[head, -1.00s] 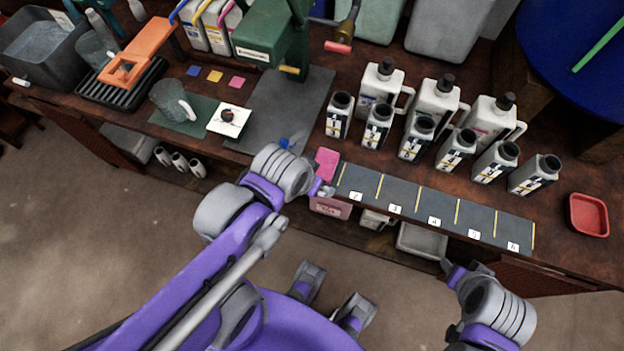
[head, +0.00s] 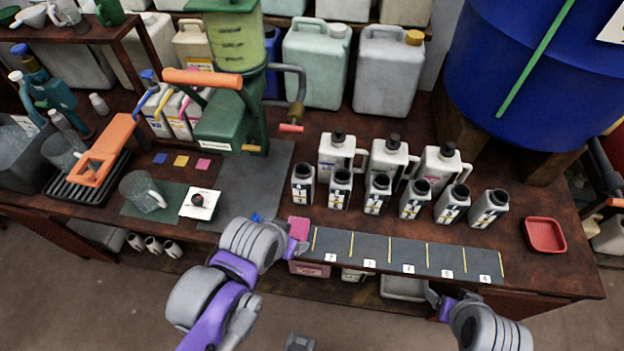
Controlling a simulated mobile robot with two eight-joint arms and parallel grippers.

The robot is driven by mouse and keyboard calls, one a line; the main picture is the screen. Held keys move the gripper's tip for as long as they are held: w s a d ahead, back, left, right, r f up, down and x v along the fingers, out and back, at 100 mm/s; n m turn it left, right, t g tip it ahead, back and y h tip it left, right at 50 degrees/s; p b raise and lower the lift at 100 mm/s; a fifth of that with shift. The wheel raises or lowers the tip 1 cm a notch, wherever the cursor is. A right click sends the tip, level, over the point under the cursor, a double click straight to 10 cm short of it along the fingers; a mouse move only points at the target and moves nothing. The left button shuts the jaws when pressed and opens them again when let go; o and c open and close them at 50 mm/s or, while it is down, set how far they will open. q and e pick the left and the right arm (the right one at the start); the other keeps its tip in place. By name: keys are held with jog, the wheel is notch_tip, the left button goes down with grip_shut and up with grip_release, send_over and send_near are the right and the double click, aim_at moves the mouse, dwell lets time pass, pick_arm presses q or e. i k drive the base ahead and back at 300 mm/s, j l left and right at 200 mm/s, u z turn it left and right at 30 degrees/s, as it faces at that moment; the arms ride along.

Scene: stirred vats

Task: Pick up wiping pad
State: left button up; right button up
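A pink pad (head: 299,227), which looks like the wiping pad, lies at the front edge of the bench, at the left end of the numbered dark strip. My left gripper (head: 296,246) is just in front of the pad, very near its front side. I cannot tell whether it touches the pad, and the wrist hides most of its fingers. My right gripper (head: 438,301) is low in front of the bench edge, near the right part of the strip, away from the pad. Its finger opening is not clear.
The numbered strip (head: 408,256) is bare. Several black-capped bottles (head: 376,196) stand behind it. A red tray (head: 545,235) sits at the right end. A green pump with an orange handle (head: 217,79) stands behind a grey mat (head: 262,180). A glass mug (head: 142,193) is at left.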

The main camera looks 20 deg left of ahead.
aim_at(299, 228)
jog(key=i+l+u, duration=0.1)
jog(key=i+l, duration=0.15)
jog(key=l, duration=0.25)
jog(key=u, duration=2.6)
